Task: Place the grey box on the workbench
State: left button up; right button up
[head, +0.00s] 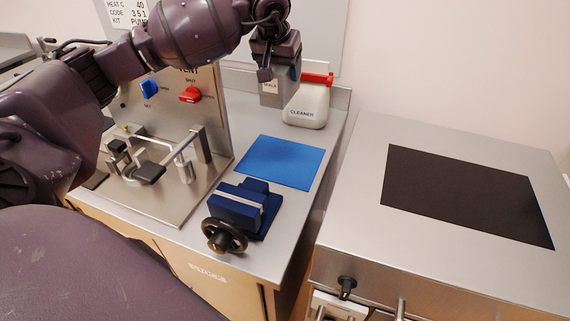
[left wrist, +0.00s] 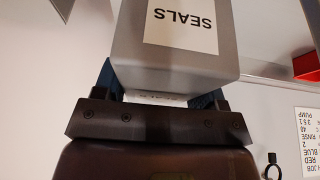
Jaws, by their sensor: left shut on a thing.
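The grey box (head: 272,94) has a white label reading SEALS. It also shows close up in the left wrist view (left wrist: 130,50). My left gripper (head: 284,72) is shut on the box, with one blue-tipped finger on each side in the left wrist view (left wrist: 158,90). In the head view the box hangs in the air, in front of the cleaner bottle and above the back of the workbench (head: 295,212). My right gripper is in neither view.
A blue mat (head: 280,162) lies bare on the workbench. A blue vise (head: 243,208) stands in front of it. The white cleaner bottle (head: 307,108) with a red top is at the back. A steel panel with valves (head: 205,130) is left. A separate counter with a black mat (head: 465,192) is right.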

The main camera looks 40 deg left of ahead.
aim_at(281, 96)
pick_arm(q)
notch_tip(281, 96, down, 7)
jog(key=shift+r, duration=0.1)
jog(key=shift+f, duration=6.65)
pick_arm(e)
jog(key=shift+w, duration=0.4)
pick_arm(q)
jog(key=shift+f+b, duration=0.15)
jog(key=shift+b, duration=0.15)
jog(key=o, duration=1.1)
jog(key=shift+c, duration=0.2)
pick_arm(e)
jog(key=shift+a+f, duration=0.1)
